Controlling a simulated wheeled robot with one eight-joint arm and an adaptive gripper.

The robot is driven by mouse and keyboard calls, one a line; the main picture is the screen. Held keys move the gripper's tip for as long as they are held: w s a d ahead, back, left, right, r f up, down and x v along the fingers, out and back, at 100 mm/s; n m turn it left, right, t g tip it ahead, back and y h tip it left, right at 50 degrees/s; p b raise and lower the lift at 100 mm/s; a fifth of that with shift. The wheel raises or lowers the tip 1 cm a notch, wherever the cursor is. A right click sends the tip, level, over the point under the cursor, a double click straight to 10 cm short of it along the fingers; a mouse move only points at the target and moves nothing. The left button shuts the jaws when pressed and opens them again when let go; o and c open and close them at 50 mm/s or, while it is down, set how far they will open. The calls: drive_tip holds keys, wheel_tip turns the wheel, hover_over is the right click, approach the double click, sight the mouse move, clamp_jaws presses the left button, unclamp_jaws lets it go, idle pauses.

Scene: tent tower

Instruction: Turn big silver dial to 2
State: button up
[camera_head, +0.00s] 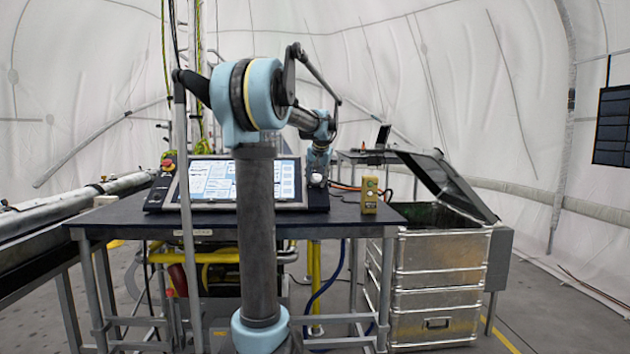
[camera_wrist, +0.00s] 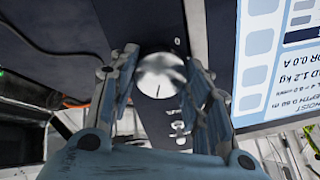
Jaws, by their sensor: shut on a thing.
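The big silver dial (camera_wrist: 160,76) sits on a dark panel in the wrist view. It is round and shiny, with a short dark mark near its lower edge. Small white markings are on the panel above and below it, too small to read surely. My gripper (camera_wrist: 160,78) has one finger on each side of the dial, shut on it. In the head view my gripper (camera_head: 318,164) reaches down to the right end of the console (camera_head: 240,182), where the dial (camera_head: 317,180) shows small below it.
The console's lit screen (camera_wrist: 285,60) is right of the dial in the wrist view. A yellow button box (camera_head: 370,195) stands on the dark table (camera_head: 345,218) to the right. An open metal crate (camera_head: 440,255) stands beyond the table's right edge.

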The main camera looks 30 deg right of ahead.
drive_tip(key=n, duration=0.3)
drive_tip(key=shift+w+r+n, duration=0.1)
drive_tip(key=shift+w+n, duration=0.05)
drive_tip(key=shift+n, duration=0.25)
drive_tip(key=n, duration=0.3)
drive_tip(key=shift+n, duration=0.3)
drive_tip(key=n, duration=0.6)
drive_tip(key=shift+a+g, duration=0.15)
drive_tip(key=shift+g, duration=0.15)
drive_tip(key=shift+n, duration=0.4)
drive_tip(key=o, duration=1.1)
drive_tip(key=shift+c, duration=0.2)
drive_tip(key=v, duration=1.1)
drive_tip(key=shift+r, duration=0.35)
